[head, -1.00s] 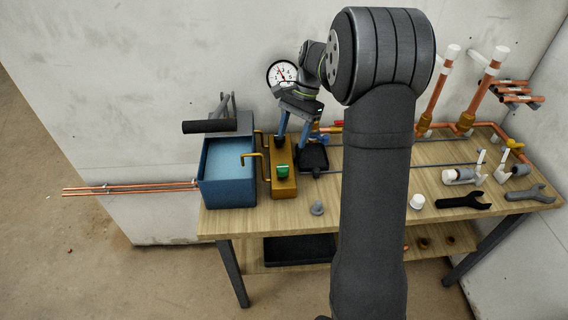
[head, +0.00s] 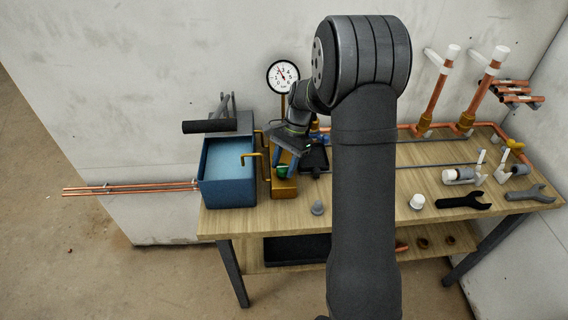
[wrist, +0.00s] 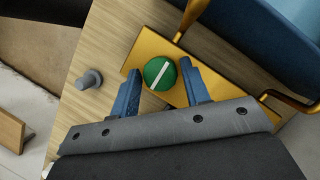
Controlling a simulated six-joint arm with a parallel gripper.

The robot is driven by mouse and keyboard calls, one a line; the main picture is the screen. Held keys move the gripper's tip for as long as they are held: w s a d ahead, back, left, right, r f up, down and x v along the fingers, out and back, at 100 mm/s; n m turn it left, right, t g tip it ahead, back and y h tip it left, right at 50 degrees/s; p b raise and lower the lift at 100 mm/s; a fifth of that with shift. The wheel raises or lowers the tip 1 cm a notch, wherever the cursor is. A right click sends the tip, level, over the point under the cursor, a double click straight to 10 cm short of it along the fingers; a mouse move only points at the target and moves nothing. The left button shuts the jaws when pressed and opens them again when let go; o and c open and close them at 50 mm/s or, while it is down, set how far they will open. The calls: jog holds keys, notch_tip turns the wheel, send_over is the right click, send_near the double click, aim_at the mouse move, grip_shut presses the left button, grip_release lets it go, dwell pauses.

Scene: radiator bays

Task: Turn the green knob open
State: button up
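The green knob (wrist: 160,74) is round with a white line across its top and sits on the end of a brass block (wrist: 146,48). In the wrist view my gripper (wrist: 161,86) is open, with one blue finger on each side of the knob. The right finger is close to the knob's edge; a gap shows on the left. I cannot tell whether either finger touches it. In the head view the knob (head: 282,171) is partly covered by my gripper (head: 287,162), which is lowered over the block (head: 284,188).
A blue tank (head: 229,178) with a pump handle stands left of the block. A pressure gauge (head: 283,77) rises behind it. A grey plug (head: 318,208) stands on the bench near the front edge. Brass pipes (wrist: 191,18) leave the block towards the tank.

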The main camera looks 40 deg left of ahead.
jog(key=c, duration=0.6)
jog(key=shift+n, duration=0.3)
jog(key=n+h, duration=0.1)
jog(key=n, duration=0.1)
jog(key=shift+a+n, duration=0.15)
jog(key=shift+n, duration=0.15)
jog(key=n+h, duration=0.1)
jog(key=n, duration=0.1)
jog(key=n+t, duration=0.1)
jog(key=n, duration=0.1)
jog(key=shift+a+n+h, duration=0.1)
jog(key=shift+n+h, duration=0.2)
jog(key=shift+h, duration=0.1)
jog(key=n, duration=0.2)
jog(key=n+t+h, duration=0.1)
jog(key=n, duration=0.2)
jog(key=shift+s+t, duration=0.15)
jog(key=shift+t, duration=0.15)
jog(key=shift+s+a+n+t+h, duration=0.15)
jog(key=shift+n+t, duration=0.3)
jog(key=shift+n, duration=0.8)
jog(key=shift+d+n+t+h, duration=0.15)
jog(key=shift+n+t, duration=0.3)
jog(key=shift+n, duration=0.8)
jog(key=shift+a, duration=0.1)
